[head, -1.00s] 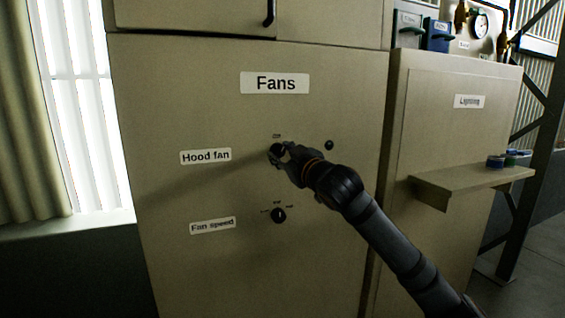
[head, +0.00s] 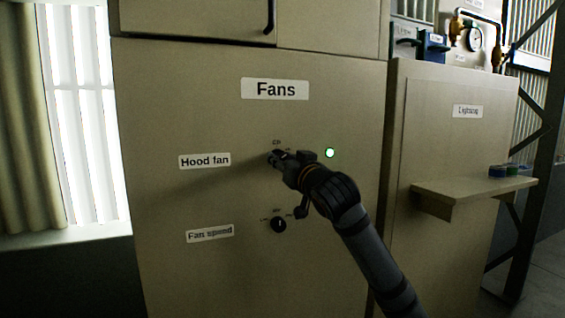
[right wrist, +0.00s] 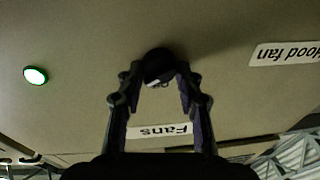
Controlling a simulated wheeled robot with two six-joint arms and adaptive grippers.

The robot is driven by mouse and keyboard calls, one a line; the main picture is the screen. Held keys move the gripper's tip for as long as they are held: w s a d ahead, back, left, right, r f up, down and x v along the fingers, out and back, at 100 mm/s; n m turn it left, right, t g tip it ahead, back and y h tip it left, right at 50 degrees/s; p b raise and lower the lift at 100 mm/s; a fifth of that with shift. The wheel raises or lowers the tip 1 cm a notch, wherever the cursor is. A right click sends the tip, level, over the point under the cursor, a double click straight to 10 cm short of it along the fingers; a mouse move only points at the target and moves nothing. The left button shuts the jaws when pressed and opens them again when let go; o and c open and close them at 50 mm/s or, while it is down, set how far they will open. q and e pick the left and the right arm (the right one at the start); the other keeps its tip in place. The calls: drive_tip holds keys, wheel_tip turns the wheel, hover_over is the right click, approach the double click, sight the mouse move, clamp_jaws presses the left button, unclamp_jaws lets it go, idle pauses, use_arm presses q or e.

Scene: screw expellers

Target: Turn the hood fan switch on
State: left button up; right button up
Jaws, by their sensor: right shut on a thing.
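The hood fan switch is a dark round knob on the beige Fans cabinet (head: 180,110), right of the "Hood fan" label (head: 204,160). My right gripper (head: 276,158) is at the switch in the head view and covers most of it. In the right wrist view, the knob (right wrist: 158,66) with a white mark sits between the two fingers of my right gripper (right wrist: 160,80), which are shut on it. The round lamp (head: 329,153) right of the switch glows white-green; it also glows in the right wrist view (right wrist: 35,75). My left gripper is out of view.
The fan speed knob (head: 278,225) sits below the switch, beside its "Fan speed" label (head: 210,233). A shelf (head: 470,192) sticks out from the Lighting cabinet (head: 415,130) on the right. A bright window (head: 85,120) is at the left.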

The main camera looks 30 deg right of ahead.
sight(276, 116)
idle(0.3)
drive_tip(key=o, duration=1.1)
drive_tip(key=shift+o, duration=0.2)
drive_tip(key=shift+r, duration=0.3)
wheel_tip(276, 116, up, 9)
drive_tip(key=shift+r, duration=0.2)
